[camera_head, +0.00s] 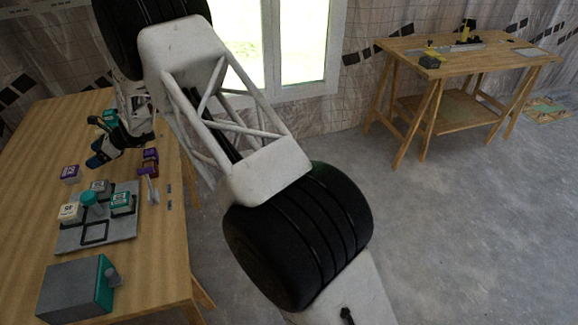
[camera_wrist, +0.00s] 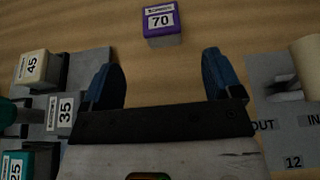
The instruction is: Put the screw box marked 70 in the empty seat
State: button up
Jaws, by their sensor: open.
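The purple screw box marked 70 (camera_wrist: 162,24) stands alone on the wooden table, ahead of my gripper in the wrist view. In the head view it is the purple box (camera_head: 71,174) left of my gripper (camera_head: 94,142). My gripper (camera_wrist: 164,82) is open and empty, its two blue fingers apart and short of the box. The grey tray (camera_head: 127,228) holds a cream box marked 45 (camera_wrist: 32,67), a grey box marked 35 (camera_wrist: 61,112) and a teal box marked 25 (camera_wrist: 15,167). An empty black-outlined seat (camera_head: 95,233) shows at its front.
A teal knob (camera_head: 90,198) rises mid-tray. A grey block with a teal side (camera_head: 76,288) stands at the table's front. A grey panel marked OUT, IN and 12 (camera_wrist: 285,125) lies right in the wrist view.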

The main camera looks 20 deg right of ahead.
jog(key=s+d+r+n+h, duration=0.2)
jog(key=s+d+r+n, duration=0.1)
jog(key=s+d+r, duration=0.65)
jog(key=s+d+r+n+h, duration=0.2)
jog(key=s+d+r+n, duration=0.35)
jog(key=d, duration=0.65)
jog(key=s+d+r+n+h, duration=0.2)
jog(key=s+d+r, duration=0.6)
jog(key=d+r, duration=0.15)
jog(key=s+d+n+t+h, duration=0.1)
jog(key=s+d+n+h, duration=0.2)
jog(key=s+d, duration=1)
jog(key=s+d+n+t+h, duration=0.1)
jog(key=s+d+n+h, duration=0.3)
jog(key=s+d, duration=0.9)
jog(key=s, duration=0.7)
jog(key=shift+s+r+t+h, duration=0.25)
jog(key=shift+r+t+h, duration=0.05)
jog(key=shift+o, duration=0.4)
jog(key=shift+w, duration=0.1)
